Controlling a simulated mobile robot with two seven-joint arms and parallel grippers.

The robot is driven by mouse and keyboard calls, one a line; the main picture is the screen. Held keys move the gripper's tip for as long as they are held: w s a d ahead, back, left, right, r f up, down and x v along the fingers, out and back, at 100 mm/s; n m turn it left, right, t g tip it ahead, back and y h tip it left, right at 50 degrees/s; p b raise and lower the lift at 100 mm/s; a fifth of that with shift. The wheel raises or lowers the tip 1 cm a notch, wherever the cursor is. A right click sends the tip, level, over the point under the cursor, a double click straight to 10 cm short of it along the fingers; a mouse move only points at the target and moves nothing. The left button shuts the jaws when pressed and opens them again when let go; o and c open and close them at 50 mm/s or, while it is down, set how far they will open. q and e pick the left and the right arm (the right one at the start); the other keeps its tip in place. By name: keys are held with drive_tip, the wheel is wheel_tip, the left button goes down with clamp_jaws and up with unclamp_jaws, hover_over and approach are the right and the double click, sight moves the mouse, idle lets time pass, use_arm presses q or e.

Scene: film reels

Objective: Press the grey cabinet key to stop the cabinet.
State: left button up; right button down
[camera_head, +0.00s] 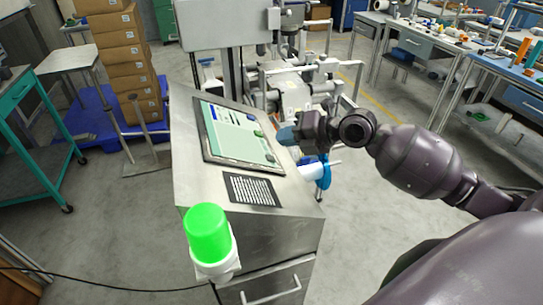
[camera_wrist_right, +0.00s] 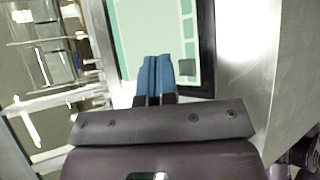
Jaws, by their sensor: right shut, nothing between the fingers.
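The steel cabinet (camera_head: 240,196) has a sloping top with a pale green touch screen (camera_head: 232,140) in a dark frame. A small dark grey key (camera_head: 270,157) shows near the screen's right corner. In the right wrist view, a dark grey square (camera_wrist_right: 186,67) shows on the screen, just right of the fingertips. My right gripper (camera_head: 287,135) is shut and empty, its blue fingers by the screen's right edge. Its fingers also show in the wrist view (camera_wrist_right: 154,78), over the screen; I cannot tell if they touch it. My left gripper is not in view.
A lit green lamp (camera_head: 208,233) stands at the cabinet's near corner. A black-and-white label plate (camera_head: 252,189) lies below the screen. Machine parts (camera_head: 300,85) stand behind the cabinet. Workbenches (camera_head: 440,55) are at the right; stacked boxes (camera_head: 122,60) are at the left.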

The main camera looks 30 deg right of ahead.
drive_tip(key=shift+s+d+r, duration=0.1)
drive_tip(key=shift+d+r, duration=0.25)
drive_tip(key=shift+r, duration=0.3)
drive_tip(key=shift+s+d+r, duration=0.1)
drive_tip(key=shift+d+r, duration=0.2)
drive_tip(key=shift+r, duration=0.3)
